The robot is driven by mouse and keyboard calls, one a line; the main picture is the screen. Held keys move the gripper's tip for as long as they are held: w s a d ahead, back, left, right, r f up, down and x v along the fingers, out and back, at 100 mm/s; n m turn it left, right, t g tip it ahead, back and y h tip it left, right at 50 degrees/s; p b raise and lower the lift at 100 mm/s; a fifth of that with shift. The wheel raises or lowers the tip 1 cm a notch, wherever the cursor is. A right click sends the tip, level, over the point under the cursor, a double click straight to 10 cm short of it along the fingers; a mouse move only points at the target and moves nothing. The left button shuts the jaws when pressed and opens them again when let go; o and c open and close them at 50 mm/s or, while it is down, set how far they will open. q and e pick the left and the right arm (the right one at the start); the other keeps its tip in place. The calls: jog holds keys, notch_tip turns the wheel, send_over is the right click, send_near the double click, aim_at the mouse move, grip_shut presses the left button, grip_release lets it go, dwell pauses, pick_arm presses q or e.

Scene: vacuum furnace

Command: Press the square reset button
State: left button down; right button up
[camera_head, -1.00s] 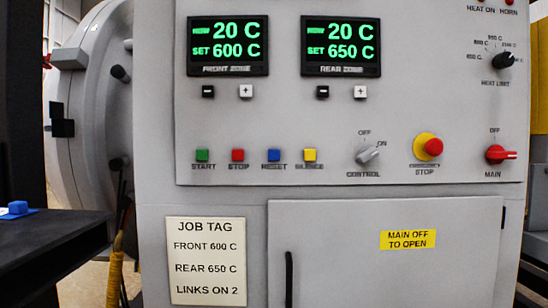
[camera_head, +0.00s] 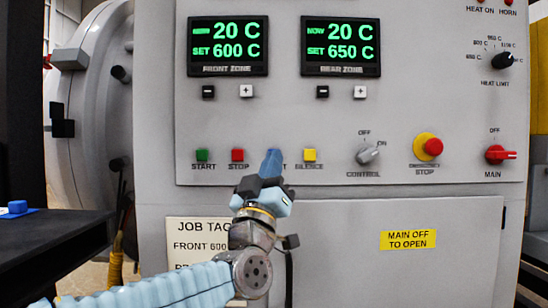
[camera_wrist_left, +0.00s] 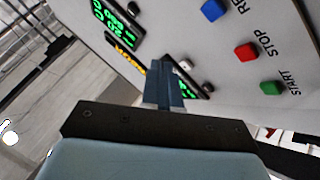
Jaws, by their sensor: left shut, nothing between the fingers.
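The blue square reset button (camera_wrist_left: 212,10) shows at the top of the left wrist view, with part of its label beside it. In the head view it is hidden behind my left gripper (camera_head: 271,160), whose blue fingers point up over its place in the button row. My left gripper is shut and empty. In the left wrist view its fingertips (camera_wrist_left: 162,70) stand apart from the blue button, in front of the panel. My right gripper is not in view.
The red stop button (camera_head: 237,155) and green start button (camera_head: 202,155) are to the left, the yellow silence button (camera_head: 309,155) to the right. Further right are the control knob (camera_head: 368,154), emergency stop (camera_head: 430,147) and red main switch (camera_head: 499,154). My arm partly covers the job tag (camera_head: 190,240).

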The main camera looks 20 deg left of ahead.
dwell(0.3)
pick_arm(q)
jog(key=w+a+p, duration=0.2)
jog(key=w+p, duration=0.1)
jog(key=w, duration=0.5)
jog(key=shift+w+a, duration=0.25)
jog(key=shift+w, duration=0.1)
dwell(1.9)
jog(key=shift+w+a, duration=0.1)
jog(key=shift+w, duration=0.15)
